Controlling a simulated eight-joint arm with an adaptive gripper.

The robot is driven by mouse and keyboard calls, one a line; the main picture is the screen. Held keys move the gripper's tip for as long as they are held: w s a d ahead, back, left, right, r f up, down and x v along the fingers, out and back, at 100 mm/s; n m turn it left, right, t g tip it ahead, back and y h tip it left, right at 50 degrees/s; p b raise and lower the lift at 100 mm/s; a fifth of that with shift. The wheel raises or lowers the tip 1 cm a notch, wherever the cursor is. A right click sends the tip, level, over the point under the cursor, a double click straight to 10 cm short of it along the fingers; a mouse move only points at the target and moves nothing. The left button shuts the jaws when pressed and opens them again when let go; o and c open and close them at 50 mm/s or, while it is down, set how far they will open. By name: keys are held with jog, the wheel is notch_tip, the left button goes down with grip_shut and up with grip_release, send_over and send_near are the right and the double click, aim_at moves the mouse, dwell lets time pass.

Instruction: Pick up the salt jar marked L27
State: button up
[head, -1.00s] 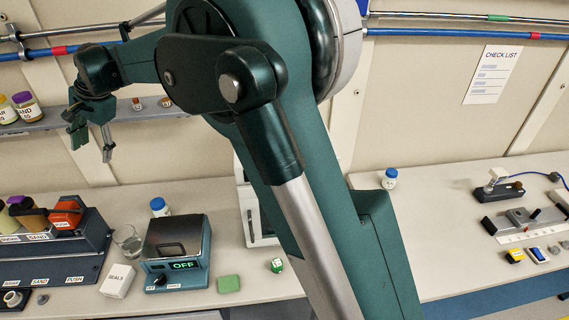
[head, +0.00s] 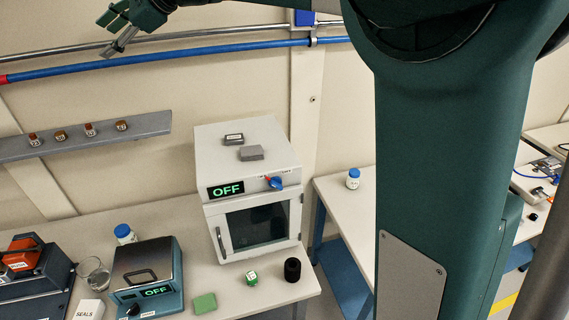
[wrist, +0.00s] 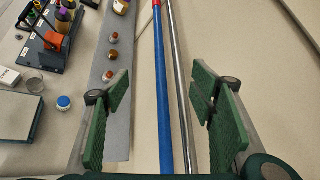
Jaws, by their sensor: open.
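Two white jars with blue lids are in the head view. One jar (head: 124,234) stands on the bench behind the hotplate. The other jar (head: 353,178) stands on the table right of the oven. Their markings are too small to read, so I cannot tell which is L27. A blue lid (wrist: 64,103) shows at left in the wrist view. My gripper (head: 107,37) is high at the upper left of the head view, in front of the wall. In the wrist view my gripper (wrist: 163,110) is open, with nothing between its fingers.
A wall shelf (head: 80,145) holds several small capped items. Pipes (head: 170,55) run along the wall. The oven (head: 245,160) stands right of the hotplate (head: 150,270), both reading OFF.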

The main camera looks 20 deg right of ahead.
jog(key=w+d+f+t+h, duration=0.1)
jog(key=w+d+f, duration=0.15)
jog(key=d, duration=1.25)
jog(key=n+g+h+b, duration=0.25)
jog(key=h+b, duration=0.35)
jog(key=h, duration=0.7)
send_over(353, 174)
jog(key=w+a, duration=0.4)
jog(key=a, duration=0.2)
notch_tip(353, 174, down, 49)
jog(key=s+d+f, duration=0.1)
jog(key=f, duration=0.4)
jog(key=s+d+f+n+h+b, duration=0.1)
jog(key=s+d+f, duration=0.1)
jog(key=f, duration=0.3)
jog(key=s+d+f+h, duration=0.1)
jog(key=s+f, duration=0.1)
jog(key=f, duration=0.3)
jog(key=shift+d+f+n+g+b, duration=0.15)
jog(key=shift+d+n+g+b, duration=0.1)
jog(key=shift+b, duration=0.1)
jog(key=shift+f, duration=0.1)
jog(key=shift+x, duration=1.25)
